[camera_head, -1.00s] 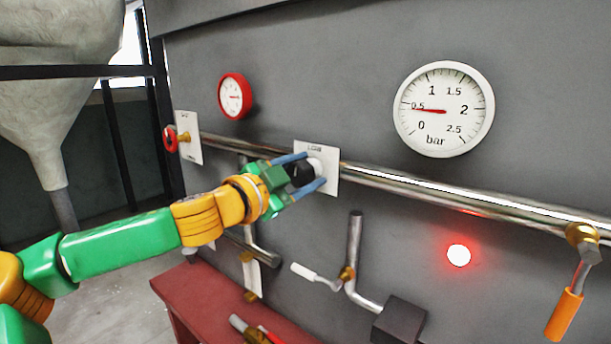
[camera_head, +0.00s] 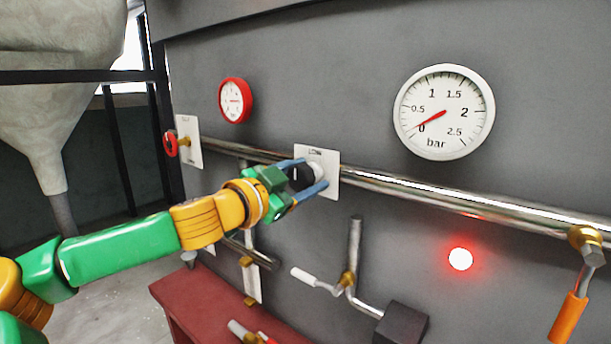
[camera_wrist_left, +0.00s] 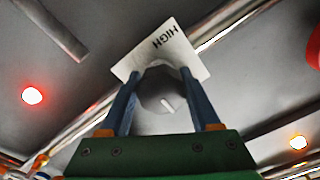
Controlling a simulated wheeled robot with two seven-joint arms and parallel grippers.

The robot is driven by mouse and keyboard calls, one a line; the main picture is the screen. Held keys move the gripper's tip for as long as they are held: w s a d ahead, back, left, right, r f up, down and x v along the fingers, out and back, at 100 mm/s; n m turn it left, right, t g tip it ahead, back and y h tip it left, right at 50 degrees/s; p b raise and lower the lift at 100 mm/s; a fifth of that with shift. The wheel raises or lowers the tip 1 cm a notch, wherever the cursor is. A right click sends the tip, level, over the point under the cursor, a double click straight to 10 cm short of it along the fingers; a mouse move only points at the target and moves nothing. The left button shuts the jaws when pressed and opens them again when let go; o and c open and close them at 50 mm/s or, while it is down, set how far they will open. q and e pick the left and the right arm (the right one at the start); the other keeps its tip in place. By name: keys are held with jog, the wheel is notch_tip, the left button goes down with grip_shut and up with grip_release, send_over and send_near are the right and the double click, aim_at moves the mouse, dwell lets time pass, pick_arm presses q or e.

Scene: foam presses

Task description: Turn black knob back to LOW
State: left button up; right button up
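The black knob (camera_head: 301,178) sits in front of a white label plate (camera_head: 326,158) on the grey wall. My left gripper (camera_head: 313,173) has its blue fingers on two sides of the knob and appears shut on it. In the left wrist view the knob (camera_wrist_left: 160,97) lies between the fingertips, with a pale mark on its face. The plate there (camera_wrist_left: 190,58) reads HIGH; any LOW marking is not readable. The big bar gauge (camera_head: 444,112) has its red needle close to 0. My right gripper is not in view.
A shiny pipe (camera_head: 430,188) runs along the wall behind the plate. A red-rimmed gauge (camera_head: 235,100) and a red valve wheel (camera_head: 170,143) are to the left. A red light (camera_head: 460,259) glows at lower right, near an orange-handled lever (camera_head: 568,318).

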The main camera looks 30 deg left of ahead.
aim_at(294, 180)
pick_arm(q)
jog(key=o, duration=0.3)
jog(key=shift+s+a+r, duration=0.1)
jog(key=shift+s+a+r, duration=0.1)
jog(key=shift+s+a, duration=0.05)
jog(key=shift+s, duration=0.45)
jog(key=s+b, duration=0.2)
jog(key=s, duration=0.1)
jog(key=shift+a+f, duration=0.1)
jog(key=shift+f, duration=0.1)
jog(key=b, duration=0.1)
jog(key=s+b, duration=0.1)
jog(key=shift+s+f+b, duration=0.3)
jog(key=shift+f+b, duration=0.05)
jog(key=shift+b, duration=0.05)
jog(key=shift+s+r, duration=0.15)
jog(key=shift+s, duration=0.2)
jog(key=shift+s+r, duration=0.2)
jog(key=shift+s, duration=0.1)
